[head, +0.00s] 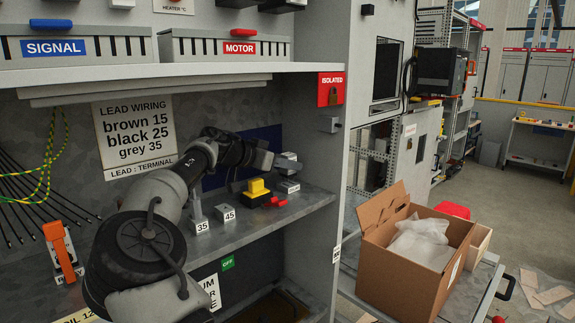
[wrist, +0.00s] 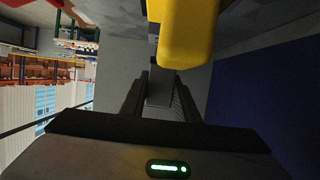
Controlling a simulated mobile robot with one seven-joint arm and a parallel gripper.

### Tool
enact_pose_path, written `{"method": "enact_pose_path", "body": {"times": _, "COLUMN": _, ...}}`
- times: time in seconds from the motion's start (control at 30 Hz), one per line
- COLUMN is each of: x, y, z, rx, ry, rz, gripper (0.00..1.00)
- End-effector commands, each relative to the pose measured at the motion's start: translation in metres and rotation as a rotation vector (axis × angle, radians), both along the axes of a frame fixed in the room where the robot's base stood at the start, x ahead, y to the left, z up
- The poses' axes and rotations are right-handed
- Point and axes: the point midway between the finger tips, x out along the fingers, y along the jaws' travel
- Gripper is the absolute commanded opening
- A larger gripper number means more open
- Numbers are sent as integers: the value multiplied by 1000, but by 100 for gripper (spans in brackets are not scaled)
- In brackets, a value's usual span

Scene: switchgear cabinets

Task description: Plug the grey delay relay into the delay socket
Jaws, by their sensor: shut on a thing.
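My gripper (head: 275,161) reaches in over the right end of the shelf, its jaws shut on a small grey block, which looks like the grey delay relay (head: 288,165). In the wrist view a narrow grey part of the relay (wrist: 160,88) shows between the two dark fingers (wrist: 160,100). In the head view the relay is above a grey block with a white label (head: 289,186), perhaps the delay socket. The label is too small to read. I cannot tell whether the relay touches it, and the relay's underside is hidden.
A yellow block on a dark base (head: 257,190) stands just left of the labelled block; yellow also fills the top of the wrist view (wrist: 187,35). A red piece (head: 275,202) lies in front. Grey blocks 35 (head: 199,213) and 45 (head: 226,214) stand left. The cabinet side wall (head: 318,150) bounds the right.

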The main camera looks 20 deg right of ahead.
Motion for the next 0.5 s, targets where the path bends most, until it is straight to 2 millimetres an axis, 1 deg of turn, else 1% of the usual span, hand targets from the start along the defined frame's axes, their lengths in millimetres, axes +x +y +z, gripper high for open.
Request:
{"method": "enact_pose_path", "body": {"times": 0.17, "x": 0, "y": 0, "z": -1, "rx": -1, "ry": 0, "rz": 0, "gripper": 4}}
{"method": "enact_pose_path", "body": {"times": 0.5, "x": 0, "y": 0, "z": -9, "rx": -1, "ry": 0, "rz": 0, "gripper": 4}}
